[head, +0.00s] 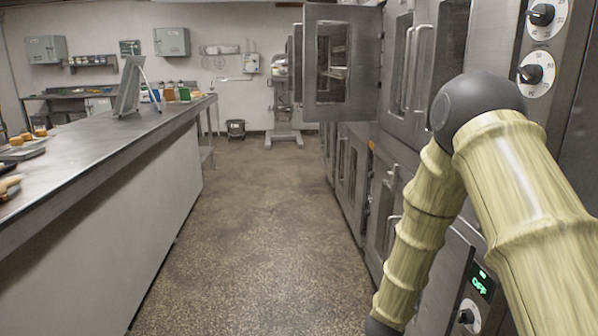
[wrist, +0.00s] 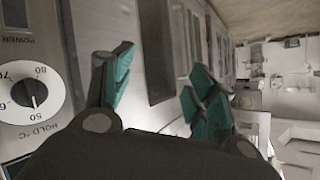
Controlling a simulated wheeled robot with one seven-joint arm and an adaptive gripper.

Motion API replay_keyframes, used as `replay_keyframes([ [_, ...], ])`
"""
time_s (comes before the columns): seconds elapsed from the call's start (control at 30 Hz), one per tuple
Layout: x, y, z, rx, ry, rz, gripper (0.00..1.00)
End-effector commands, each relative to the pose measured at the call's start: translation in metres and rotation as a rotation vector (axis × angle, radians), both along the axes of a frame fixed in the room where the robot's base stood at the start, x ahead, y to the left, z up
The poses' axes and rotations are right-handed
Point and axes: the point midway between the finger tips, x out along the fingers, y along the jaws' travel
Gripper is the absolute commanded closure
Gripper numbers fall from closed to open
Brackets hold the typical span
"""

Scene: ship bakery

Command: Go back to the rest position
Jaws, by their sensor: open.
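My gripper (wrist: 158,98) shows in the wrist view with its two teal-padded fingers spread apart. It is open and nothing is between the fingers. The grey oven fronts (wrist: 150,40) lie behind it, with a control panel and a white dial (wrist: 30,92) close on the left. In the head view my arm is bent on the right side in front of the ovens, and my gripper is out of that picture.
A bank of steel ovens (head: 350,180) lines the right, with one upper oven door (head: 341,62) swung open into the aisle. A long steel counter (head: 100,140) runs along the left. The speckled floor (head: 235,230) between is clear. A dark bin (head: 236,128) stands far back.

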Motion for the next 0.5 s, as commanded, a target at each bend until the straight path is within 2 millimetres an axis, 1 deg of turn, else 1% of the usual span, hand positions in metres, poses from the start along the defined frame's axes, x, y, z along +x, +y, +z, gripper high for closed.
replay_keyframes([
  [0.03,-0.018,0.003,-0.026,-0.005,0.064,0.036,0.43],
  [0.1,-0.042,0.007,-0.058,-0.013,0.15,0.088,0.43],
  [0.17,-0.064,0.011,-0.085,-0.018,0.224,0.135,0.43],
  [0.2,-0.08,0.013,-0.101,-0.02,0.273,0.166,0.43],
  [0.27,-0.105,0.017,-0.125,-0.022,0.346,0.213,0.43],
  [0.3,-0.122,0.02,-0.14,-0.022,0.395,0.246,0.43],
  [0.37,-0.149,0.024,-0.161,-0.02,0.467,0.294,0.43],
  [0.4,-0.168,0.026,-0.175,-0.019,0.515,0.325,0.43],
  [0.47,-0.197,0.03,-0.193,-0.014,0.587,0.373,0.43],
  [0.5,-0.218,0.032,-0.204,-0.011,0.636,0.406,0.43],
])
